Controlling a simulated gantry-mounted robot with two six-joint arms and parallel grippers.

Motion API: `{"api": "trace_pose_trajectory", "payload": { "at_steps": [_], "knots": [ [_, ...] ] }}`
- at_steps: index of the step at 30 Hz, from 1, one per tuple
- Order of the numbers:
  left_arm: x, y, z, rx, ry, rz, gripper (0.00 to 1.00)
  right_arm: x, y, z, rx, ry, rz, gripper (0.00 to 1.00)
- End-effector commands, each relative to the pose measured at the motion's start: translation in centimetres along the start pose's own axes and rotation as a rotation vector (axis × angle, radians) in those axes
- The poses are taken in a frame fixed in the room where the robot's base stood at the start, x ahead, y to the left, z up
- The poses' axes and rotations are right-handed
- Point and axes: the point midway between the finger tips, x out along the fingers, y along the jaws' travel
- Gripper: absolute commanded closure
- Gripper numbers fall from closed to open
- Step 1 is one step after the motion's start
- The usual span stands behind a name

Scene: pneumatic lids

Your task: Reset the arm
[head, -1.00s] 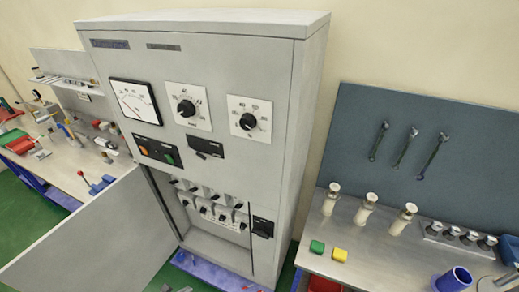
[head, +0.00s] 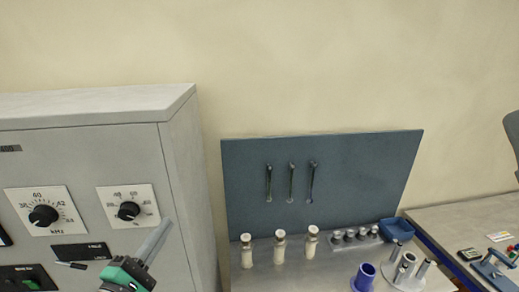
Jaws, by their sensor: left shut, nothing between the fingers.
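My left gripper (head: 152,243) is in the lower left of the head view, in front of the grey cabinet. Its long grey fingers point up and to the right from a green and black body, and they are shut with nothing visible between them. Most of my left arm is below the picture edge. My right gripper is not in view.
The grey cabinet (head: 182,165) has two dials. To its right is a bench with several white-topped bottles (head: 247,252), silver cylinders (head: 350,236), a blue cup (head: 364,276) and a blue tray (head: 397,230). A blue-grey panel (head: 350,180) with hanging tools stands behind.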

Motion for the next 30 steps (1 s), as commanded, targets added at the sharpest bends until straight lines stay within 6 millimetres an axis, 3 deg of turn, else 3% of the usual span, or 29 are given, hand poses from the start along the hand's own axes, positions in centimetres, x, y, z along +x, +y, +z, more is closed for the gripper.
{"api": "trace_pose_trajectory", "payload": {
  "at_steps": [1,4,6,9,12,15,19,30],
  "knots": [
    [0.1,3.4,3.5,0.111,-0.048,0.069,1.0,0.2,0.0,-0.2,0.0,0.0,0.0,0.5],
    [-1.1,9.9,9.6,0.373,-0.1,0.227,1.0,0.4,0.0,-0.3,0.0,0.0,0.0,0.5],
    [-3.0,14.4,13.5,0.576,-0.1,0.359,1.0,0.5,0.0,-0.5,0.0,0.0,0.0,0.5],
    [-7.4,20.8,17.9,0.913,-0.011,0.569,1.0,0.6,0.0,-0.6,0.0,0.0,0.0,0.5],
    [-12.0,25.1,18.6,1.304,0.22,0.705,1.0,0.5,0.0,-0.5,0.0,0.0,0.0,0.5],
    [-13.7,26.0,18.1,1.602,0.406,0.699,1.0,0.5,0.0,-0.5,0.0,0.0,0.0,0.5],
    [-13.6,25.9,17.7,1.823,0.51,0.652,1.0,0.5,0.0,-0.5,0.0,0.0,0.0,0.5],
    [-13.5,25.8,17.7,1.884,0.533,0.64,1.0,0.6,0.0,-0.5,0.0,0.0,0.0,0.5]
  ]
}}
